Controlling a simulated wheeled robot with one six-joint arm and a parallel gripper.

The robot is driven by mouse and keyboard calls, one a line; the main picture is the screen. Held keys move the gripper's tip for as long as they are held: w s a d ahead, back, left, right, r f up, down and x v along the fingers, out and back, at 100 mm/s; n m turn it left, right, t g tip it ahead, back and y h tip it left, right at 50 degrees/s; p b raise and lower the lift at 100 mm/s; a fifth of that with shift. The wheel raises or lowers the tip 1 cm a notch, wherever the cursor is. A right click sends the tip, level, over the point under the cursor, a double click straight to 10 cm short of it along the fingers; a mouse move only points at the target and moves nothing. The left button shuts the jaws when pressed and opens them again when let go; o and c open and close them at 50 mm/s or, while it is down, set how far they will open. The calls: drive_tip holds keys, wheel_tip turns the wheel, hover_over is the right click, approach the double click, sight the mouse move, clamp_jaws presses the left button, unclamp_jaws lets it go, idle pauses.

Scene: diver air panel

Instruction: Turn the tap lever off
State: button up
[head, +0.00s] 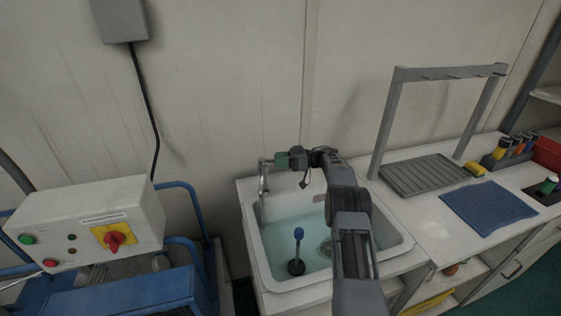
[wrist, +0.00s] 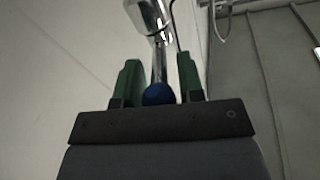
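The chrome tap (head: 263,180) stands at the back left corner of the sink (head: 395,247). In the wrist view, the tap's chrome body (wrist: 150,18) is at the top, and a thin lever stem with a blue ball end (wrist: 158,94) points towards me. My gripper (head: 281,160) is at the tap's upper right. Its green fingers (wrist: 159,78) stand apart, one on each side of the lever, with gaps beside the stem. Whether either finger touches the ball is unclear. In the head view the lever is hidden by the gripper.
A blue-topped rod on a dark base (head: 298,235) stands in the sink. A control box with a red knob (head: 114,238) is on the left. A grey drying rack (head: 424,174), a blue cloth (head: 488,207) and bottles lie right. My arm crosses the sink.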

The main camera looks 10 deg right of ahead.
drive_tip(key=shift+o, duration=0.4)
drive_tip(key=shift+d+f, duration=0.1)
drive_tip(key=shift+d, duration=0.05)
drive_tip(key=shift+s+d, duration=0.1)
drive_tip(key=shift+d, duration=0.2)
drive_tip(key=v, duration=1.1)
drive_tip(key=shift+c, duration=0.3)
